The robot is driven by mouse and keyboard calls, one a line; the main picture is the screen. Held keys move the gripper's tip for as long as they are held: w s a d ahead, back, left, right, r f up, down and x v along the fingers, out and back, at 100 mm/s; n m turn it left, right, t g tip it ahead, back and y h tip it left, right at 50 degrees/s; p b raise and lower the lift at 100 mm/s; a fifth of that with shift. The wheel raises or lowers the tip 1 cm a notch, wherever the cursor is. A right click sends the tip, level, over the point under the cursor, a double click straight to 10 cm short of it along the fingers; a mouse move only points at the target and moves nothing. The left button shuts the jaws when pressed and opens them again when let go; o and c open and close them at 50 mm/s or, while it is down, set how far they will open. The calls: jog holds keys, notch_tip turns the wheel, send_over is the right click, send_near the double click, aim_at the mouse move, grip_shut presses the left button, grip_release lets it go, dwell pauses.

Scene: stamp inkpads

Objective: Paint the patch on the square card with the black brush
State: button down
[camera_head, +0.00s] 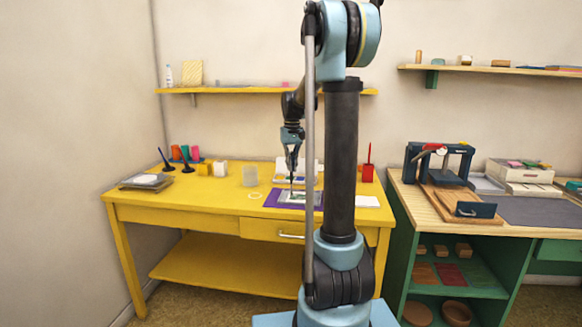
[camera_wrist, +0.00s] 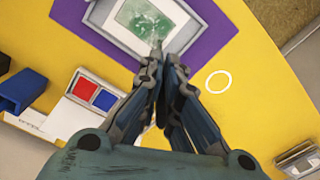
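A square card with a pale border (camera_wrist: 113,22) lies on a purple mat (camera_wrist: 215,30); its middle has a green patch (camera_wrist: 147,22) with pale and dark marks. In the head view the card (camera_head: 297,197) lies on the yellow table beneath my gripper (camera_head: 292,168). My gripper (camera_wrist: 158,58) points down with its fingers close together. A thin dark thing, apparently the black brush (camera_head: 291,183), reaches from the fingertips toward the card. Its handle is mostly hidden by the fingers, and I cannot tell whether its tip touches the patch.
A red-and-blue inkpad (camera_wrist: 95,92) is beside the mat, and a white ring (camera_wrist: 219,81) lies on the table. Two dark-handled things (camera_head: 186,160), small blocks (camera_head: 220,168) and a stack (camera_head: 146,182) are at left. A red holder (camera_head: 368,173) stands at right.

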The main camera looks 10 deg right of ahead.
jog(key=shift+f, duration=0.15)
jog(key=shift+d, duration=0.15)
jog(key=shift+s+d, duration=0.2)
jog(key=shift+d, duration=0.4)
jog(key=shift+s+d, duration=0.15)
jog(key=shift+d, duration=0.25)
jog(key=shift+a, duration=0.2)
